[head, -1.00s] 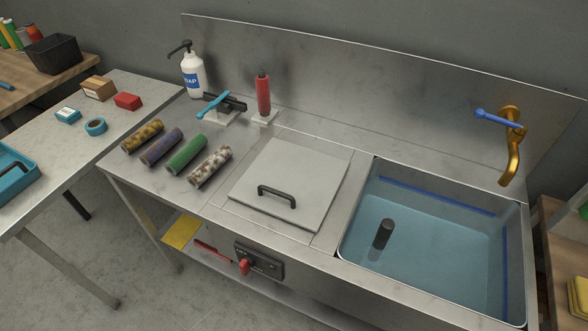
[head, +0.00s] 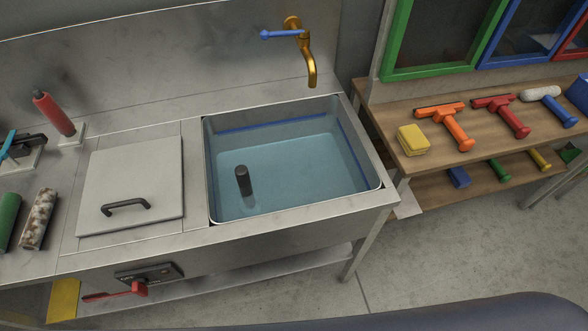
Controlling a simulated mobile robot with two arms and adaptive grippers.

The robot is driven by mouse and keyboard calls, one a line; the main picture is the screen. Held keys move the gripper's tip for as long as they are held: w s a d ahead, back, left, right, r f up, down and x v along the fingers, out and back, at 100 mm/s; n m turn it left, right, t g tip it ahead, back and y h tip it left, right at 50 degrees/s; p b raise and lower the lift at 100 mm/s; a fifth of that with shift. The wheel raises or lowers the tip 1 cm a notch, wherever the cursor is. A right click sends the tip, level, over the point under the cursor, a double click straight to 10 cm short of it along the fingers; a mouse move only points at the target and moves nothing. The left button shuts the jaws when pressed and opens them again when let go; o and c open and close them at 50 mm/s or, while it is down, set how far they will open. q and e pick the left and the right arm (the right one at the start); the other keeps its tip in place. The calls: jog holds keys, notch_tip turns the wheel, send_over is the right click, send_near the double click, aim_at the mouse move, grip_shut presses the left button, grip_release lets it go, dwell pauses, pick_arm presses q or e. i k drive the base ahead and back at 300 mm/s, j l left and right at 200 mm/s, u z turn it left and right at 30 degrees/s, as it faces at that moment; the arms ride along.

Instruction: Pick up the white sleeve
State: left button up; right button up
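A white fuzzy sleeve (head: 540,93) is on the head of a blue-handled tool (head: 564,114) at the right end of the wooden bench top. A white and brown mottled roll (head: 38,218) lies on the steel counter at far left, beside a green roll (head: 7,220). Neither of my grippers shows in the head view.
The wooden bench (head: 390,127) holds a yellow sponge (head: 412,139), an orange tool (head: 452,127) and a red tool (head: 506,116). A water-filled sink (head: 285,170) and a lidded steel panel (head: 135,180) are left of it. Floor in front is clear.

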aim_at(32, 237)
jog(key=u, duration=1.75)
